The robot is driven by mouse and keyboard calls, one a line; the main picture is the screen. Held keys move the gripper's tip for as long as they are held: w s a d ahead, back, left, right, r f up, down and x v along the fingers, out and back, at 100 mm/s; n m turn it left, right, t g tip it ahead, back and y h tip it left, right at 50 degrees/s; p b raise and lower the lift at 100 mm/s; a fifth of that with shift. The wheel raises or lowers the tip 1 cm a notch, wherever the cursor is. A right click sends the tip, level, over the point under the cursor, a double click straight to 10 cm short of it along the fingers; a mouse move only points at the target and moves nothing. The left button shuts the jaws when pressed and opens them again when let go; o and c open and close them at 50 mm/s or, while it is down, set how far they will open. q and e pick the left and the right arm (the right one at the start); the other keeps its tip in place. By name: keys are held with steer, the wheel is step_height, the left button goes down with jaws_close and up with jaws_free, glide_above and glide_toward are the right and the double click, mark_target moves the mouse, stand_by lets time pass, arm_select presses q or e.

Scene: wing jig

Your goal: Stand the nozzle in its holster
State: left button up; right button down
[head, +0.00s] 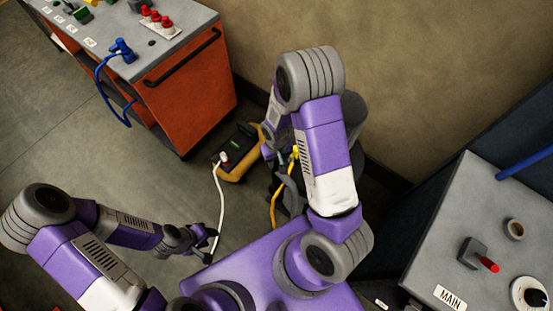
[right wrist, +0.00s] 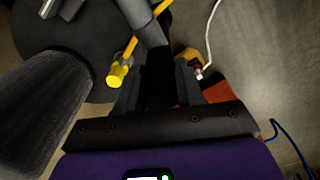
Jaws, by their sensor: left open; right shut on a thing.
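In the right wrist view my right gripper (right wrist: 158,90) is shut on a dark piece, seemingly the nozzle (right wrist: 158,70), with a grey tube (right wrist: 145,25) beyond it. In the head view my right arm hides most of that gripper and what it holds. I cannot make out the holster for certain; a dark round base (right wrist: 90,65) and a dark cylinder (right wrist: 40,110) fill the left of the wrist view. My left gripper (head: 213,246) is open, low at the lower left of the head view, close to a white cable (head: 218,205).
A yellow-and-black box (head: 238,150) stands on the floor, the white cable at it. A yellow hose or cord (head: 276,207) hangs by my right arm, near a yellow fitting (right wrist: 118,75). An orange cart (head: 190,95) is upper left, a grey MAIN console (head: 480,220) right. Floor at left is clear.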

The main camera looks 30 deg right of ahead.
mark_target(276, 171)
steer(key=shift+f, duration=0.1)
steer(key=shift+f+b, duration=0.35)
steer(key=shift+b, duration=0.15)
steer(key=shift+f, duration=0.1)
stand_by(0.3)
steer(key=shift+f+b, duration=2)
steer(key=shift+f, duration=0.25)
steer(key=shift+f+b, duration=1.75)
steer(key=shift+f, duration=0.15)
steer(key=c, duration=0.6)
jaws_free()
